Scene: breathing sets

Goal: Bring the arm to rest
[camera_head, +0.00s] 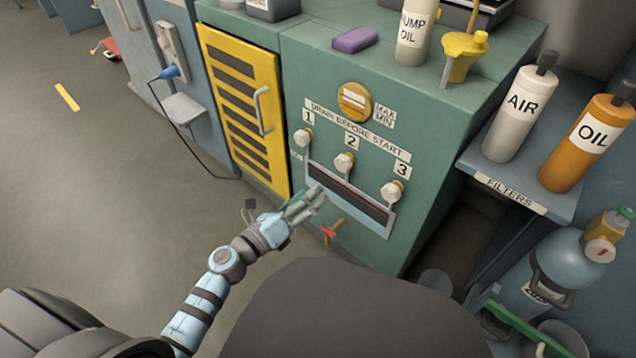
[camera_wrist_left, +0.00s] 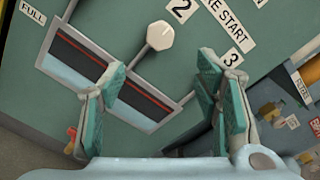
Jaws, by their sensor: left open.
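In the left wrist view the two teal-padded fingers of this gripper (camera_wrist_left: 165,95) stand wide apart. White knob 2 (camera_head: 343,161) is on the cabinet front above the gripper; one white knob also shows in the left wrist view (camera_wrist_left: 160,36), beyond the fingers and apart from them. Knobs 1 (camera_head: 303,138) and 3 (camera_head: 392,192) sit on either side of it. My right gripper is not in view.
A yellow louvred door (camera_head: 245,105) stands to the left. A shelf with AIR (camera_head: 515,115) and OIL (camera_head: 588,145) filters is at the right.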

